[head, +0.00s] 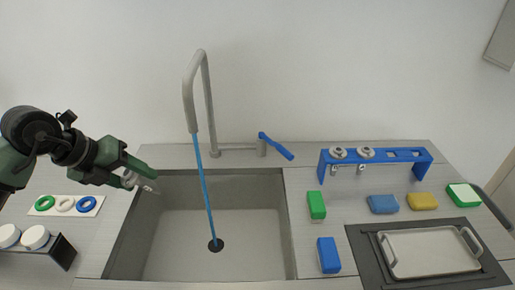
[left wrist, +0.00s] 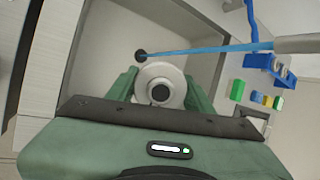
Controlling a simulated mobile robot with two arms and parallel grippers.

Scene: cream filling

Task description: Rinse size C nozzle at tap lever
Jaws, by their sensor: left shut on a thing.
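My left gripper (head: 137,175) is at the left rim of the sink, left of the blue water stream. It is shut on a small metal nozzle (head: 147,184), whose round flange and dark centre hole show in the left wrist view (left wrist: 160,88). Its size mark cannot be read. The tap (head: 188,100) arches over the sink (head: 170,245). Its blue lever (head: 275,146) is turned to the right, and a blue stream (head: 205,190) runs down to the drain (head: 216,245). The stream and the nozzle are apart. My right gripper is not in view.
A blue rack (head: 375,157) right of the sink holds two nozzles. Green, blue and yellow blocks and a grey tray (head: 432,252) lie on the right counter. Coloured rings (head: 66,205) and white round pieces lie at the left. The space above the sink is free.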

